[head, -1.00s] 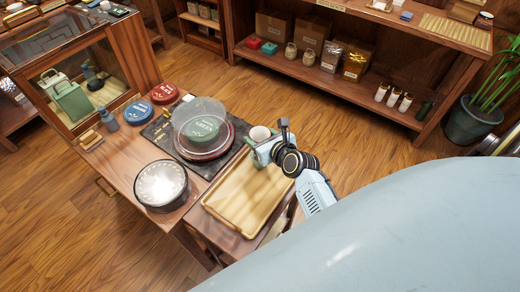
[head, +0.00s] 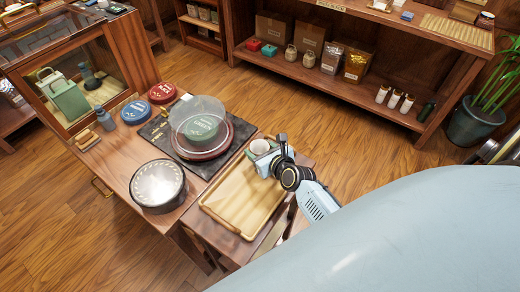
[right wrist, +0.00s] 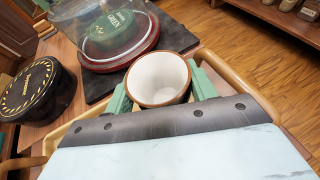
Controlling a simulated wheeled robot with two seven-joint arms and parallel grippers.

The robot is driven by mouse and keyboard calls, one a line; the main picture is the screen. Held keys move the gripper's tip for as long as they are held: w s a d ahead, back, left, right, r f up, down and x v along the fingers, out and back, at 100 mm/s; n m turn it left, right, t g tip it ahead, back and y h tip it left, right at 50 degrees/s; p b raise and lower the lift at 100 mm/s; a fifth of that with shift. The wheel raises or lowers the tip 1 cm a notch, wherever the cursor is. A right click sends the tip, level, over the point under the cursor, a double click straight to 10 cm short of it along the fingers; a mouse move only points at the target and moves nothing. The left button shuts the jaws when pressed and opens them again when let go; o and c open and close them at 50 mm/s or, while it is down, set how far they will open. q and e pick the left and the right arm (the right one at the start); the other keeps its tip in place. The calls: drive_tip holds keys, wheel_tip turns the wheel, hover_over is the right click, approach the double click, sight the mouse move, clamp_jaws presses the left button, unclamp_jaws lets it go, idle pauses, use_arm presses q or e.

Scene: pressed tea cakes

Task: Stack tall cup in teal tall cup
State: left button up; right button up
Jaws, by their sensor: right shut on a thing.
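A cup (head: 261,146) with a white inside and a brown rim is between the green fingers of my right gripper (head: 262,154), at the far right end of the wooden tray. In the right wrist view the cup (right wrist: 158,80) stands mouth up, with a finger on each side, and my right gripper (right wrist: 160,92) is shut on it. The cup looks empty inside; its outer wall and base are mostly hidden. I cannot make out a separate teal tall cup; one could be hidden below the held cup or gripper. My left gripper is out of view.
The wooden tray (head: 233,217) is otherwise bare. Beside it are a black round tin (head: 159,205) and a dark slate board (head: 157,132) bearing a green tea cake (head: 202,128) under a clear dome (head: 197,108). Blue (head: 136,110) and red (head: 161,92) tins stand behind.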

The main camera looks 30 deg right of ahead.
drive_tip(key=o, duration=1)
drive_tip(key=shift+f, duration=0.1)
drive_tip(key=shift+r+p, duration=0.3)
drive_tip(key=shift+r, duration=0.05)
drive_tip(key=p+v, duration=0.1)
drive_tip(key=v, duration=1.1)
drive_tip(key=shift+p, duration=0.4)
